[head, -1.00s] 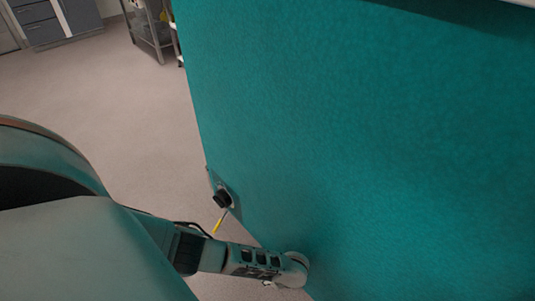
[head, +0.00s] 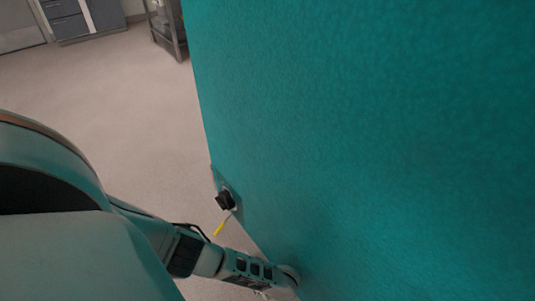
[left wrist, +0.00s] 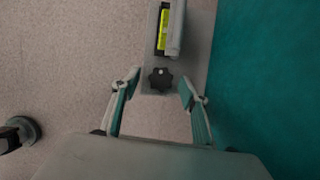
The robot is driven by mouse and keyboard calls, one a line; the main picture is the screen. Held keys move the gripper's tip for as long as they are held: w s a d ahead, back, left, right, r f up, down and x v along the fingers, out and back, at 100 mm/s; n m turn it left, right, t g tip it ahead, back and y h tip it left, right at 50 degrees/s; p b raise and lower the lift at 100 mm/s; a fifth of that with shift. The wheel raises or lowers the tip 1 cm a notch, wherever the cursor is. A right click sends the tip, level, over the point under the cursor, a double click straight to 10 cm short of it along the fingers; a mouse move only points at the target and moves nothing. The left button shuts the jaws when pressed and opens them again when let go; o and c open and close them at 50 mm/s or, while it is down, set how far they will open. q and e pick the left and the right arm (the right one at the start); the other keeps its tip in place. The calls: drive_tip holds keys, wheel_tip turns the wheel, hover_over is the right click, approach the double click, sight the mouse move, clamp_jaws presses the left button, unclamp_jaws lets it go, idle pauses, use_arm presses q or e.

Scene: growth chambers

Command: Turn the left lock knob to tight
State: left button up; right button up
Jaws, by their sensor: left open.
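In the left wrist view a black lobed knob (left wrist: 160,78) with a small white mark sits on a grey plate (left wrist: 152,30). My left gripper (left wrist: 160,75) is open, with one finger on each side of the knob; no contact is visible. I cannot tell how far the fingers are from it in depth. In the head view my left arm reaches along the bottom to the teal panel, and its gripper is not visible. My right gripper is in neither view.
The large teal panel (head: 370,130) fills the right of the head view. A black fitting (head: 226,199) and a yellow strip (head: 221,227) show at its left edge. A yellow-green label (left wrist: 163,30) lies above the knob. Open floor (head: 110,110) lies left; a metal rack (head: 168,25) stands behind.

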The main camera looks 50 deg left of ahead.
use_arm(q)
drive_tip(key=c, duration=1.1)
drive_tip(key=shift+r, duration=0.1)
